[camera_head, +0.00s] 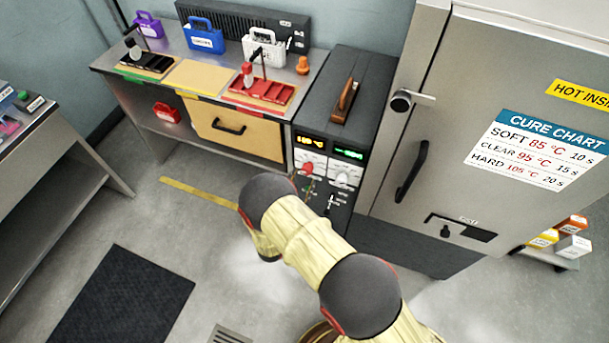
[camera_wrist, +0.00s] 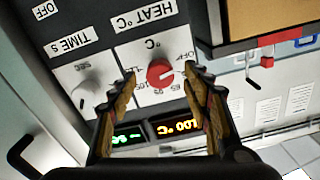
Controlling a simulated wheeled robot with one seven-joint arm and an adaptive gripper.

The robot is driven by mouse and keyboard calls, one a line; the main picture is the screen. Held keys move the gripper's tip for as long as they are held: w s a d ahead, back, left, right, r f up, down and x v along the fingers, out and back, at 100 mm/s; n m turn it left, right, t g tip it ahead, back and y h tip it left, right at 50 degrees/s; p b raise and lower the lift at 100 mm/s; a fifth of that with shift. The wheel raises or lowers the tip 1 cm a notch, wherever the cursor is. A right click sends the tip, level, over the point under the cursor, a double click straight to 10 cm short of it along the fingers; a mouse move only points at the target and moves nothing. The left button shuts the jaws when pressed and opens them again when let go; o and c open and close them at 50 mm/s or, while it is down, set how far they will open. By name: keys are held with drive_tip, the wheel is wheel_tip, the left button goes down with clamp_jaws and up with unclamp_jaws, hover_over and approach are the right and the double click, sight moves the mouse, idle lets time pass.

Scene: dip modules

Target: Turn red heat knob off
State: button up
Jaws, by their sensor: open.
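The red heat knob (camera_wrist: 160,72) is on the white panel marked HEAT °C, which appears upside down in the wrist view. It also shows in the head view (camera_head: 307,168), on the dark control unit. My gripper (camera_wrist: 160,80) is open, with one finger on each side of the knob in the picture. I see no finger clearly touching it, and the depth between them is hard to judge. An OFF mark sits near the right fingertip. I cannot tell the knob's pointer direction for sure. The orange display (camera_wrist: 177,127) is lit and seems to read 100 °C.
A white TIME S knob (camera_wrist: 84,95) sits beside the heat panel. A green display (camera_wrist: 127,137) is lit. A cabinet door with a black handle (camera_head: 411,171) stands to the right, and a workbench drawer (camera_head: 240,140) to the left. Floor in front is mostly clear.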

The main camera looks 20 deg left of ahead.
drive_tip(key=s, duration=0.8)
drive_tip(key=shift+s+a, duration=0.3)
drive_tip(key=shift+s, duration=0.05)
